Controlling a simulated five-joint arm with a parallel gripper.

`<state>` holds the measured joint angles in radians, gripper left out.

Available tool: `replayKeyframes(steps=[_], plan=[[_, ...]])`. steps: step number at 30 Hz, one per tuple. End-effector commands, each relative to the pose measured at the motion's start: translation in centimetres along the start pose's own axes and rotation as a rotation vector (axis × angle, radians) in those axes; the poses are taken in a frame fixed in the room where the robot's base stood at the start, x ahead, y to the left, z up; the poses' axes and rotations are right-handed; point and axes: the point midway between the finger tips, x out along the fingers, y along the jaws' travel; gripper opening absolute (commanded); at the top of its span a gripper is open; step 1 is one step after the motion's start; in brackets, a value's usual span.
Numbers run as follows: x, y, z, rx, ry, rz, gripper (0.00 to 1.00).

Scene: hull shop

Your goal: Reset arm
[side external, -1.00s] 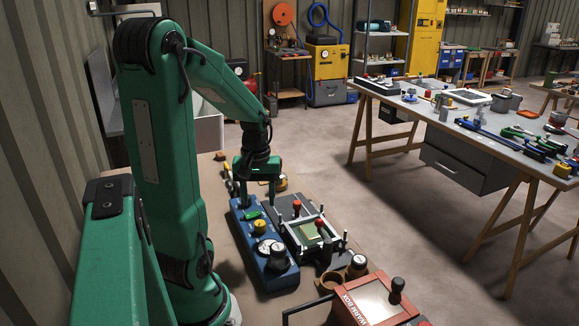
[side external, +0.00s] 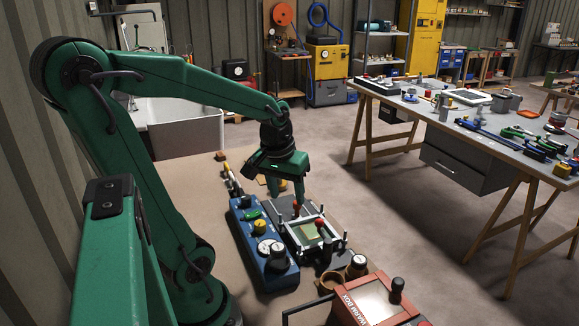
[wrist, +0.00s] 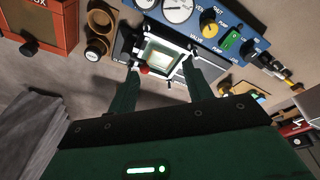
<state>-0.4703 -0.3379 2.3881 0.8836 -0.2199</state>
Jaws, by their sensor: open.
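My gripper (side external: 286,200) is green and hangs with its fingers pointing down over the far end of a dark fixture (side external: 272,206) on the near bench. It is open, with nothing seen between its fingers. In the wrist view my gripper (wrist: 158,72) shows two separated fingers framing the fixture's pale square plate (wrist: 163,54). A red knob (wrist: 144,70) stands close to the left finger there. In the side view I cannot tell whether the fingertips touch the fixture.
A blue control box (side external: 262,246) with gauges and a yellow knob stands left of the fixture. A red box (side external: 372,302) stands at the bench's near end beside a brown cup (side external: 332,279). Bare bench (side external: 200,190) lies to the left. A tool-covered table (side external: 455,120) stands to the right.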

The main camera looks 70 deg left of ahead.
Motion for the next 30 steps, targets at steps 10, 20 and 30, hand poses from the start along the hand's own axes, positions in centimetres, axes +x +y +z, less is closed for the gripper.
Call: replayKeyframes(steps=[10,20,30], plan=[[-4.7,6.3,4.5,0.42,0.165,0.114,0.5],[-6.9,8.5,7.7,0.646,0.256,0.189,0.5],[-7.0,8.7,7.9,0.663,0.262,0.194,0.5]])
